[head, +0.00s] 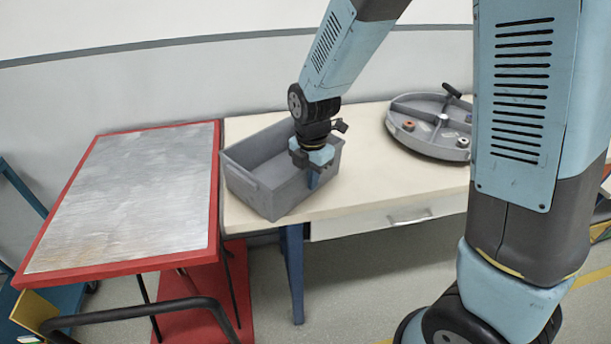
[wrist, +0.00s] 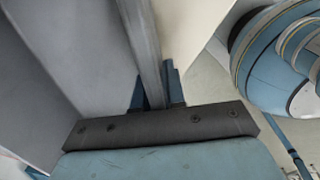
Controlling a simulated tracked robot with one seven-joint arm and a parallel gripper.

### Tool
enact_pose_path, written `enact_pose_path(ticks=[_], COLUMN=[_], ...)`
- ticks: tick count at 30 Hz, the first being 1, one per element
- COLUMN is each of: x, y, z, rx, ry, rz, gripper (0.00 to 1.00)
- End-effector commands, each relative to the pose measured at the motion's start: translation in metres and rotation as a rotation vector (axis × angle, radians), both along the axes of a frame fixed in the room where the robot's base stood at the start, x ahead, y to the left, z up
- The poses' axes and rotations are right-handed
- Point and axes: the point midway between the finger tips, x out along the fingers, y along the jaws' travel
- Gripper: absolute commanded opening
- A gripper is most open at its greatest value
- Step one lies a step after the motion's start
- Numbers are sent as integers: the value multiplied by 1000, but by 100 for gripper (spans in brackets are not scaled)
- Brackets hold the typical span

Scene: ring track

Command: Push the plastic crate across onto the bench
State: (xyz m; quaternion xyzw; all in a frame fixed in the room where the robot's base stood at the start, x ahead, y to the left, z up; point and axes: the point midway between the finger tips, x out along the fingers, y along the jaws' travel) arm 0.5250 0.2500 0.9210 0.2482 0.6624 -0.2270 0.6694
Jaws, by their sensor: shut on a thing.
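The plastic crate (head: 262,198) is grey, open-topped and upright. It rests on the left end of the cream-topped bench (head: 375,187), its left side close to the bench's left edge. My gripper (head: 312,178) is shut on the crate's near right wall, with one blue finger showing outside it. In the wrist view the blue fingers of my gripper (wrist: 156,92) sit on both sides of the crate's thin rim (wrist: 140,38). My arm hides part of the crate's far side and inside. No contents show in the visible part.
A red-framed cart (head: 226,190) with a bare metal top stands against the bench's left end. A round grey divided tray (head: 424,145) holding small parts stands farther right on the bench. Clear bench top lies between the crate and the tray.

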Motion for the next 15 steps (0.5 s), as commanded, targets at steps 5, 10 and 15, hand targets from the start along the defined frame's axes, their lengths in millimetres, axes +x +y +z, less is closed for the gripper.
enact_pose_path(ticks=[5, 10, 15], x=[0, 0, 0], y=[0, 0, 0], z=[0, 0, 0], rx=[1, 1, 1], ry=[-1, -1, -1], rz=[0, 1, 2], gripper=[0, 14, 30])
